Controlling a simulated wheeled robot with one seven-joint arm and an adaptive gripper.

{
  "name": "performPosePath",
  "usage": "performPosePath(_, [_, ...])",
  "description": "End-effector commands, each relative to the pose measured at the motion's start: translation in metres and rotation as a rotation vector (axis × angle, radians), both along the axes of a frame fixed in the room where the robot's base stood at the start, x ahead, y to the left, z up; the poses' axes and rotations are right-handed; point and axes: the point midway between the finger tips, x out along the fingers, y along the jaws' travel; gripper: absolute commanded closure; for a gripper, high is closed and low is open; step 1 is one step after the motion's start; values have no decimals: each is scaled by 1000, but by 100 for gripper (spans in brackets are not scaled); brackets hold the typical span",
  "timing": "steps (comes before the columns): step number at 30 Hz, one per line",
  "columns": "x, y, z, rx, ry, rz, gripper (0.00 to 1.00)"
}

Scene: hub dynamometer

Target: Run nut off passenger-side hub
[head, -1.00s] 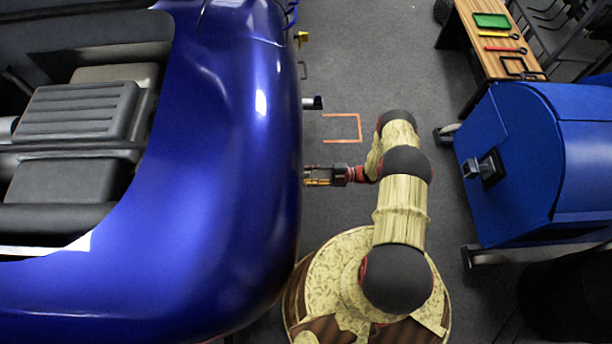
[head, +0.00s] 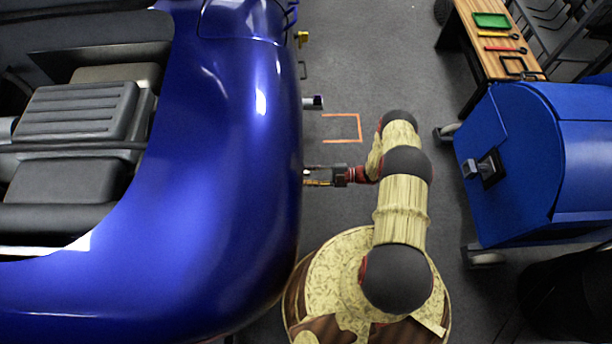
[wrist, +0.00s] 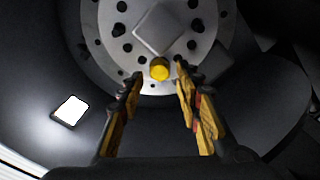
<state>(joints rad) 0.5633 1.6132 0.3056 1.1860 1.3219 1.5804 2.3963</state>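The passenger-side hub shows in the wrist view as a pale round plate (wrist: 120,48) with several dark holes. A grey square block (wrist: 159,27) sits at its middle. A yellow nut (wrist: 159,70) is on the hub just below the block. My gripper (wrist: 158,80) is open, its two yellow-padded fingers on either side of the nut with gaps between. In the head view my gripper (head: 318,177) reaches left to the side of the blue car (head: 200,180); the body hides the hub and the fingertips there.
A blue cabinet (head: 510,165) on casters stands to the right. A wooden bench (head: 475,40) with a green tray (head: 491,20) and tools is at the back right. An orange floor mark (head: 342,141) lies beyond my arm. Dark curved surfaces surround the hub.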

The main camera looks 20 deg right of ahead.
Motion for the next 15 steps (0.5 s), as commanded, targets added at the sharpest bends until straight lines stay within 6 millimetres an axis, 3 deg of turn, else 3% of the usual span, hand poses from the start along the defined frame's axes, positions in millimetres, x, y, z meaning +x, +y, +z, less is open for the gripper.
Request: performPosePath(15, [8,24,0,0,-1,1,66])
